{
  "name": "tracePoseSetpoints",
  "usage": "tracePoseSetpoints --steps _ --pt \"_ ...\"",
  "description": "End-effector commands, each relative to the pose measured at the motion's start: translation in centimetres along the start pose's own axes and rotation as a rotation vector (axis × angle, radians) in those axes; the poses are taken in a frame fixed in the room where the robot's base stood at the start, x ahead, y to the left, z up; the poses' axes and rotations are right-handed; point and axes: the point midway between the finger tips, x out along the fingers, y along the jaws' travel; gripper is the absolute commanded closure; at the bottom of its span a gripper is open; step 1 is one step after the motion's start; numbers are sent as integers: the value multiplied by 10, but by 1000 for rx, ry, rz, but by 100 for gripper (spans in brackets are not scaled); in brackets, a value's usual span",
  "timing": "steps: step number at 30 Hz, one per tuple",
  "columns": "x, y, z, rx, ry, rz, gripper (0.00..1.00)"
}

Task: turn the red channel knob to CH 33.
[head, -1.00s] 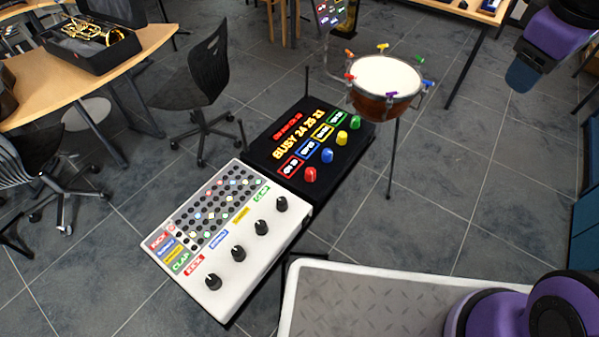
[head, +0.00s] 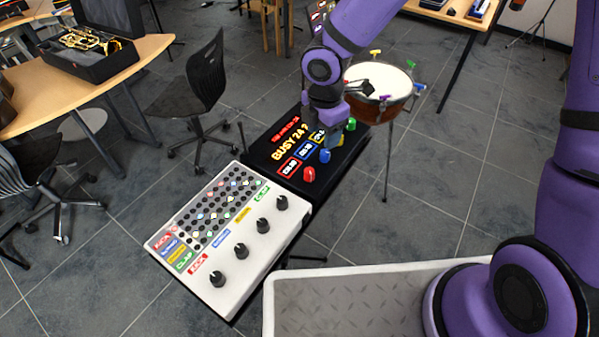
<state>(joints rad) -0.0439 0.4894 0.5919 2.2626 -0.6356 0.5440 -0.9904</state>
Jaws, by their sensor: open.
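The red channel knob (head: 309,174) is at the near end of a row of coloured knobs on a black unit (head: 339,167). The framed red readout (head: 288,168) beside it is too small to read surely. My gripper (head: 366,88), dark with a little red, shows at my purple wrist, in front of the drum in the picture. It is open, and I see nothing in it. It is up and right of the red knob, apart from it. My wrist hides part of the display, which reads BUSY 24 and more.
A blue knob (head: 325,156) is close beside the red one, with a green knob (head: 350,125) farther on. A white unit (head: 262,262) with black knobs stands nearer left. A drum (head: 375,78) stands behind right. A chair (head: 203,80) is behind left.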

Motion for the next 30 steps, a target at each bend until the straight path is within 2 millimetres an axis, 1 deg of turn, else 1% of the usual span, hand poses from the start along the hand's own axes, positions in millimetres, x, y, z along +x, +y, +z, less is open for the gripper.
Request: tracePoseSetpoints --steps 1,4,7,11,14,24,27,30 --pt "8 2 -7 -35 17 -6 46" --pt "17 4 -16 -87 38 -8 46" --pt "21 6 -20 -112 47 -8 46" --pt "29 6 -21 -117 48 -9 46" --pt "42 5 -22 -118 49 -10 46" --pt "101 5 -25 -118 48 -9 46" --pt "113 5 -26 -116 47 -8 46" --pt "121 5 -26 -114 47 -7 46"
